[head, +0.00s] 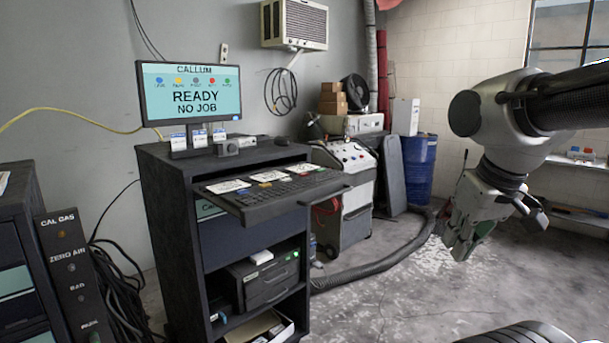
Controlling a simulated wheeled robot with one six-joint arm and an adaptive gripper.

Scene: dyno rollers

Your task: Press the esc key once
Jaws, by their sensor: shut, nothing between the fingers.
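A dark keyboard (283,191) lies on a pulled-out tray (248,217) of the black cabinet, left of the picture's middle. Its single keys, the esc key among them, are too small to tell apart. A monitor (190,90) above it reads "CALLUM", "READY", "NO JOB". My gripper (458,250) hangs at the right, pointing down, shut and empty. It is well to the right of the keyboard and apart from it.
Several small cards (228,187) lie along the keyboard's back side. A printer-like box (265,278) sits on a lower shelf. A wheeled machine (350,180), a blue barrel (418,165) and a thick floor hose (380,265) stand behind.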

